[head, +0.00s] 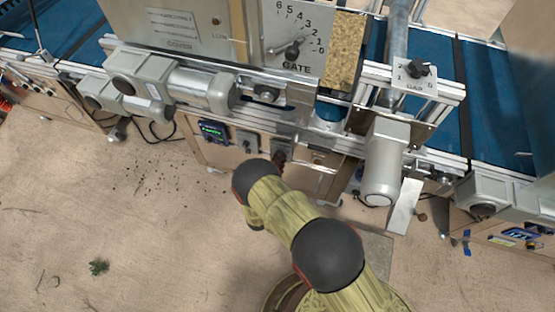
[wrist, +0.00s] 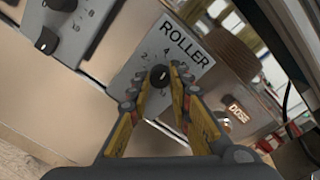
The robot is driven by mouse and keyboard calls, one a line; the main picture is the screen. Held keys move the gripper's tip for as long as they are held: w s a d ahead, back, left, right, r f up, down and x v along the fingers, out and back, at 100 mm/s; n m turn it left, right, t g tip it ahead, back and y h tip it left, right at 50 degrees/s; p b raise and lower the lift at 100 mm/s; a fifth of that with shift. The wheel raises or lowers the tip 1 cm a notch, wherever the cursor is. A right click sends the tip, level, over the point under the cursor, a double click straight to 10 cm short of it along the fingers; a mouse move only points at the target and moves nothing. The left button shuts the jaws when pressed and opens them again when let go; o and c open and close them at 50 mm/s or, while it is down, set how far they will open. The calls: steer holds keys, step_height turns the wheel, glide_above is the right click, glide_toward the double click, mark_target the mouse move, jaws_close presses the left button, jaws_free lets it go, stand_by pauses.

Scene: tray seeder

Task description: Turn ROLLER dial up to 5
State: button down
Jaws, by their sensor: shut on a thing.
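The ROLLER plate (wrist: 197,60) is a grey panel in the wrist view, tilted in the picture, with its label in dark letters. Its black dial (wrist: 158,76) has a small light mark. A 4 shows on the scale above the dial; the other numbers are small or partly hidden, so I cannot tell the exact setting. My gripper (wrist: 155,82) has its yellow-and-black fingers on both sides of the dial and is shut on it. In the head view my gripper (head: 281,156) reaches the front panel below the conveyor, and the ROLLER dial is hidden there.
The GATE dial (head: 292,51), GAP dial (head: 419,69) and a grey motor (head: 384,165) stand above. The floor (head: 130,235) at left is mostly open.

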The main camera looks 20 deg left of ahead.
steer(key=shift+m, duration=0.7)
steer(key=shift+d, duration=0.1)
steer(key=c, duration=1.7)
jaws_free()
steer(key=shift+o, duration=0.4)
steer(key=s+d, duration=0.1)
steer(key=s, duration=1.1)
steer(key=shift+d+r, duration=0.2)
steer(key=shift+d, duration=0.1)
